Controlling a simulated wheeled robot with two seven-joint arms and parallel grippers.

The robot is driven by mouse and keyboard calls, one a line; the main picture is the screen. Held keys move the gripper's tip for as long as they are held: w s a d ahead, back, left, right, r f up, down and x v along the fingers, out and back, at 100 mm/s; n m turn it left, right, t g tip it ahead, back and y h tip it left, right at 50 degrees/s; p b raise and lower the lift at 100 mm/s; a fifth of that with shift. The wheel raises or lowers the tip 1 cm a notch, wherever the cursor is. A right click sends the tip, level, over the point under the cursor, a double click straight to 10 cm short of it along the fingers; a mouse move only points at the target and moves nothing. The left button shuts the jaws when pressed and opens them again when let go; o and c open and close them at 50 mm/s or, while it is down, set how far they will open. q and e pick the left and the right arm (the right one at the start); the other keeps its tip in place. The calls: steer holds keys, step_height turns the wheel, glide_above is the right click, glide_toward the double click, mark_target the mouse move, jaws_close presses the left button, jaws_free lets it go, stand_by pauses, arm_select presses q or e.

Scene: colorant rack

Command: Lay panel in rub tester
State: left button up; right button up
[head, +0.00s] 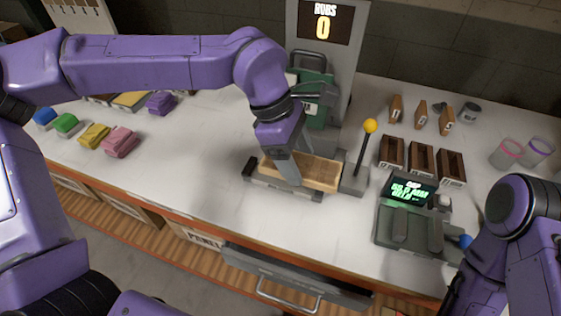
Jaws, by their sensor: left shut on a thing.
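The tan wooden panel (320,174) lies about level at the bed of the rub tester (285,189), near the middle of the counter. I cannot tell whether it rests fully on the bed or is held just above it. My left gripper (290,176) points down and is shut on the panel, hiding part of it. The tester's green head (316,82) stands behind, below a display reading RUBS 0 (323,22). A lever with a yellow knob (370,126) stands upright to the right of the bed. My right gripper is not in view.
A device with a green-lit screen (409,192) stands to the right. Behind it are several brown open boxes (422,159), small tags and cups (506,153). Coloured folded cloths (94,135) lie at left. The counter between cloths and tester is clear.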

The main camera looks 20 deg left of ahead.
arm_select(q)
steer(key=w+a+f, duration=0.2)
steer(key=w+f, duration=0.1)
steer(key=w+a+f+p, duration=0.1)
steer(key=f, duration=0.1)
steer(key=shift+w+a+f, duration=0.15)
steer(key=shift+a+f, duration=0.05)
steer(key=shift+a, duration=0.2)
steer(key=shift+w+a+f, duration=0.1)
steer(key=shift+a+f, duration=0.1)
steer(key=shift+f, duration=0.1)
steer(key=f, duration=0.1)
steer(key=f+p, duration=0.1)
steer(key=f, duration=0.1)
steer(key=shift+a+f+p, duration=0.2)
steer(key=shift+a+p, duration=0.1)
steer(key=shift+a, duration=0.05)
steer(key=shift+w+f, duration=0.2)
steer(key=shift+f, duration=0.15)
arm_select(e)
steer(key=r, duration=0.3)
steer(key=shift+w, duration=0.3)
arm_select(q)
steer(key=shift+s, duration=0.1)
steer(key=o, duration=1.1)
